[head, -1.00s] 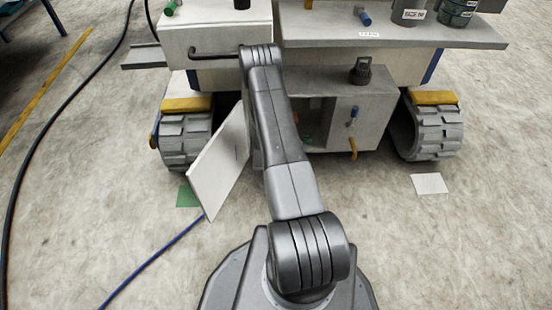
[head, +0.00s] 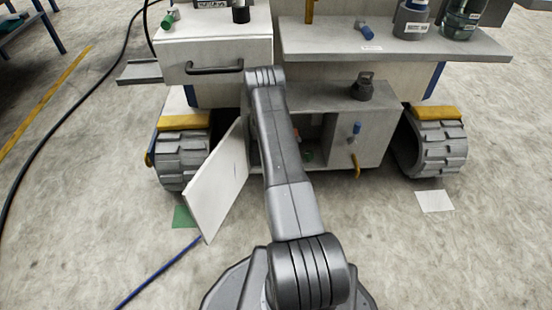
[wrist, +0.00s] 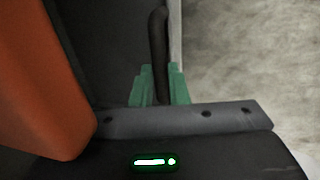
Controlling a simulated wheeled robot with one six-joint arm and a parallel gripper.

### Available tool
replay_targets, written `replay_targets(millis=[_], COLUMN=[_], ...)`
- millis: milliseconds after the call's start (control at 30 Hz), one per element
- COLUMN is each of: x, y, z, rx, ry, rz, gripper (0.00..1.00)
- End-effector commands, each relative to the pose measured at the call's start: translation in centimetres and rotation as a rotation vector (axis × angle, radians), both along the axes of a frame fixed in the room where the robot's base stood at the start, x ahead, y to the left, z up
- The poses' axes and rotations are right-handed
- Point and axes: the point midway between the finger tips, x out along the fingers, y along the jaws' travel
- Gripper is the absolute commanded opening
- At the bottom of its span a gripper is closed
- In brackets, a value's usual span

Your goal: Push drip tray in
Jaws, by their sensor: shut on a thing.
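In the wrist view my gripper (wrist: 160,88) has green fingers on either side of a dark upright bar (wrist: 158,45), shut on it. What the bar belongs to is not clear. In the head view the gripper is hidden behind my own arm. I cannot tell for sure which part is the drip tray. A flat grey tray-like piece (head: 138,73) sticks out at the left of the machine. A white drawer front (head: 215,50) with a dark bar handle (head: 205,71) is beside it.
A white door panel (head: 222,185) stands open below the drawer. An open grey compartment (head: 345,105) lies right of my arm. Tracked wheels (head: 182,160) flank it. A blue cable (head: 160,272) crosses the floor at left. Jars (head: 412,20) stand on the shelf (head: 400,45).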

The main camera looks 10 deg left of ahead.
Motion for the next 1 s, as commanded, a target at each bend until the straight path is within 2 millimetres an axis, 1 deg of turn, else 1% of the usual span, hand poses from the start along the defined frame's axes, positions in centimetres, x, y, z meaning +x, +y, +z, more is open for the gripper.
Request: replay_targets(millis=[33, 100, 133, 200, 233, 533, 667, 767, 1000], x=[0.6, 0.6, 0.6, 0.6, 0.6, 0.2, -0.4, -1.5, -4.9], y=[0.1, 0.1, 0.1, 0.1, 0.1, 0.1, -0.1, -0.4, -1.4], z=[0.2, 0.2, 0.3, 0.2, 0.2, 0.2, 0.4, 0.5, 0.6], rx=[0.004, 0.005, 0.005, 0.005, 0.004, 0.003, 0.001, -0.001, -0.001], ry=[-0.015, -0.017, -0.017, -0.017, -0.016, -0.01, -0.008, -0.006, -0.003], rz=[0.0, 0.001, 0.001, 0.001, 0.001, 0.001, 0.002, 0.003, 0.003], gripper=[0.0, 0.0, 0.2, 0.34, 0.36, 0.36, 0.36, 0.36, 0.36])
